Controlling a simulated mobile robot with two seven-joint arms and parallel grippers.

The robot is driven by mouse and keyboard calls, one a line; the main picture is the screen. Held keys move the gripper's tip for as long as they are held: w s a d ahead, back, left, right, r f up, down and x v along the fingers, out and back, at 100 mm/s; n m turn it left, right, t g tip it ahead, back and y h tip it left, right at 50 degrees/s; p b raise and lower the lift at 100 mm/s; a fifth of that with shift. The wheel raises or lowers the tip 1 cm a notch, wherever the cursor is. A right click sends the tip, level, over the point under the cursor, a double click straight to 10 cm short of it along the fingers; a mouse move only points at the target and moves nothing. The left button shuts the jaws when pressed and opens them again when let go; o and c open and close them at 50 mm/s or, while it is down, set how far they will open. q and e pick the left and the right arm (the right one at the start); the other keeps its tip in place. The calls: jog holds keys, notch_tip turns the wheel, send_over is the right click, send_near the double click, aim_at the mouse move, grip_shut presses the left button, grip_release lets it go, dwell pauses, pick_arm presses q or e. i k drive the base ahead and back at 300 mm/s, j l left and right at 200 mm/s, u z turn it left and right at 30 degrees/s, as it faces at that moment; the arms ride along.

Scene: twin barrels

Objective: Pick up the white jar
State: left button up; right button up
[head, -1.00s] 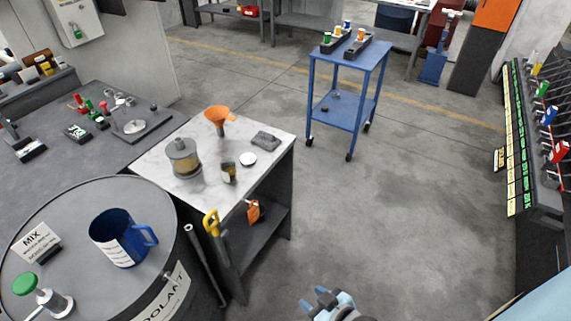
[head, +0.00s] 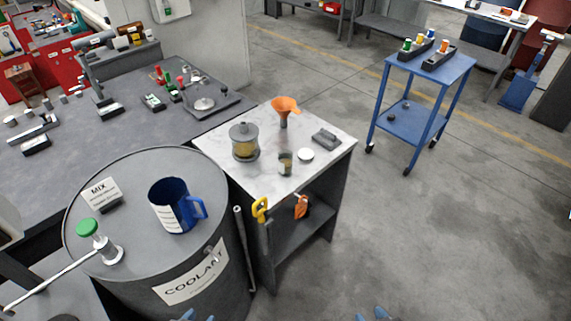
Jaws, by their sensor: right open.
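I see no jar that is plainly white. On the light-topped cabinet (head: 225,146) stand a small open glass jar (head: 285,163) with something brownish in it and a larger lidded canister (head: 244,142) with yellowish contents. A flat white round piece, perhaps a lid (head: 306,154), lies beside the small jar. The blue fingertips of my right gripper (head: 372,315) show at the bottom edge, apart and empty, well below the cabinet top in the picture. Bluish tips of my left gripper (head: 198,316) barely show at the bottom edge, and most of it is out of view.
An orange funnel (head: 285,108) and a grey block (head: 326,139) share the cabinet top. A blue cart (head: 430,70) stands beyond open floor.

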aim_at(284, 156)
jog(key=u, duration=3.15)
jog(key=z, duration=3.15)
jog(key=i+l+u, duration=0.15)
jog(key=u, duration=0.3)
jog(key=i+l+u, duration=0.15)
jog(key=l+u, duration=0.25)
jog(key=i+l+u, duration=0.1)
jog(key=u, duration=0.35)
